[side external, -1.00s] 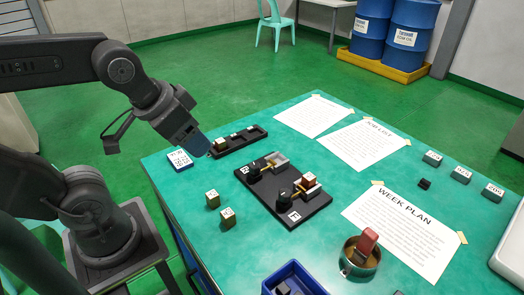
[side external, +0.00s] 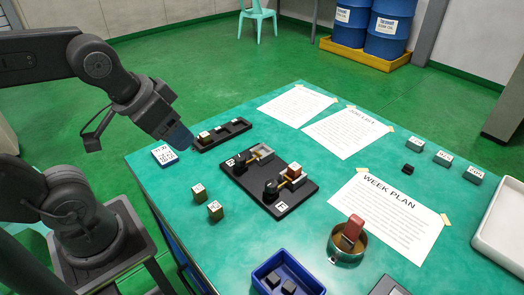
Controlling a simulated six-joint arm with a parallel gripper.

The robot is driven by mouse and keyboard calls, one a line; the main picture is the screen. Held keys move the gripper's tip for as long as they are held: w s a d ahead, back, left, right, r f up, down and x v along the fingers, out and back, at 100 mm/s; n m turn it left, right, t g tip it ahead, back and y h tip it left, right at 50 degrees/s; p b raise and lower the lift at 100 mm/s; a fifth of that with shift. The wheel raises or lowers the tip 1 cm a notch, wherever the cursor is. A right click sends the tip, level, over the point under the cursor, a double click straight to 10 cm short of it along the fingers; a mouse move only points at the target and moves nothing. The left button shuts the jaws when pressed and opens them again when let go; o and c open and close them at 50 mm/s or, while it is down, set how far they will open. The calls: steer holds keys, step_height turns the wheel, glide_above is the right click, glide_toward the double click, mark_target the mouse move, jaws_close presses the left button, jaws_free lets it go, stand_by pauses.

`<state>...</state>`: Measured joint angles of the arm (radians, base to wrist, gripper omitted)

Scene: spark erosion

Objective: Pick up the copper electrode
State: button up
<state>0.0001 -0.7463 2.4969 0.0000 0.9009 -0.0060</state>
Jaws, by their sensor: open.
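My gripper (side external: 184,143) is open and empty. It points down and right, just left of the near end of a black rack (side external: 236,135), and its fingertips are small and dark. The rack holds several small blocks, and the one nearest my gripper is a brassy block (side external: 204,136). A copper-brown block (side external: 294,171) sits in the right-hand clamp of a black fixture plate (side external: 255,199). A reddish-brown block (side external: 353,228) leans in a round metal cup (side external: 338,257). I cannot tell for sure which block is the copper electrode.
Two labelled brass cubes (side external: 199,192) stand left of the fixture. A blue and white labelled block (side external: 165,155) lies near the left edge. A blue bin (side external: 287,274) with dark blocks is in front.

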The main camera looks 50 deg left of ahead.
steer(key=w+r+n+g, duration=0.15)
steer(key=w+n, duration=0.25)
steer(key=w, duration=0.4)
steer(key=n+g, duration=0.4)
steer(key=n, duration=1)
glide_above(295, 166)
steer(key=f, duration=2)
steer(key=shift+w+d+f, duration=0.15)
steer(key=shift+d+f, duration=0.2)
steer(key=shift+f, duration=0.05)
steer(key=shift+s+a+f, duration=0.1)
steer(key=shift+a+f, duration=0.1)
steer(key=shift+f, duration=1.15)
steer(key=shift+s+a+f, duration=0.1)
steer(key=shift+a+f, duration=0.05)
steer(key=shift+f, duration=1.15)
steer(key=shift+c, duration=0.3)
